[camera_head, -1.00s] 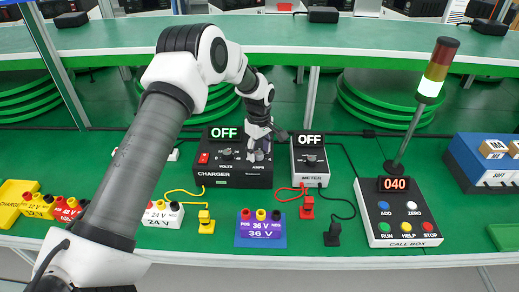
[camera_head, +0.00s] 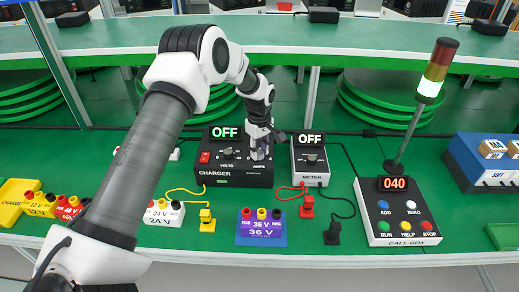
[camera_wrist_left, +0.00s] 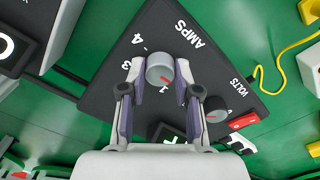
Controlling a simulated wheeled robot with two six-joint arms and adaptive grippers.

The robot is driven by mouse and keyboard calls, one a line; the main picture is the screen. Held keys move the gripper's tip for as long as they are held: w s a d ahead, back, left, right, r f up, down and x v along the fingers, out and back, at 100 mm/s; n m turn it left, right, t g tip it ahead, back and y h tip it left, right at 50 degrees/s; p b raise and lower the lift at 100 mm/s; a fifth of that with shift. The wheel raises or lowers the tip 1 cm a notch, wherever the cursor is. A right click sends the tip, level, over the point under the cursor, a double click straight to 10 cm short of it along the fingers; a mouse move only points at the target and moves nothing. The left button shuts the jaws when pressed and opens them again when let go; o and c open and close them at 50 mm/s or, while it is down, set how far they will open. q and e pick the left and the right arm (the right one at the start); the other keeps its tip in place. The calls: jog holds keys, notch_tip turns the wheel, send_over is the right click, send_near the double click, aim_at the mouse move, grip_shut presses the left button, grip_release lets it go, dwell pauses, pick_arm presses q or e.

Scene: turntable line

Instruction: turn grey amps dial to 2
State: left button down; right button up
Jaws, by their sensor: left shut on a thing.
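The black charger box (camera_head: 230,180) stands on the green bench and its display reads OFF. Its grey amps dial (camera_wrist_left: 159,67) shows in the left wrist view, with a red pointer line on its face. Several scale figures are around it, 4 and 3 among them; the dial and fingers hide part of the scale, so the exact setting is hard to read. My left gripper (camera_wrist_left: 160,76) is shut on the amps dial, one finger on each side. In the head view the left gripper (camera_head: 260,148) mostly covers the dial. My right gripper is not in view.
The meter (camera_head: 311,160) stands right of the charger. The battery block marked 36 V (camera_head: 261,232) and the call box (camera_head: 400,225) are nearer the front. Yellow, red and black leads lie between.

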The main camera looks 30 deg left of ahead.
pick_arm(q)
jog(key=m+p, duration=0.1)
jog(key=m, duration=0.4)
jog(key=shift+s, duration=0.1)
jog(key=m, duration=0.4)
jog(key=shift+f, duration=0.1)
jog(key=m, duration=0.9)
jog(key=shift+m, duration=0.3)
jog(key=c, duration=0.8)
grip_release()
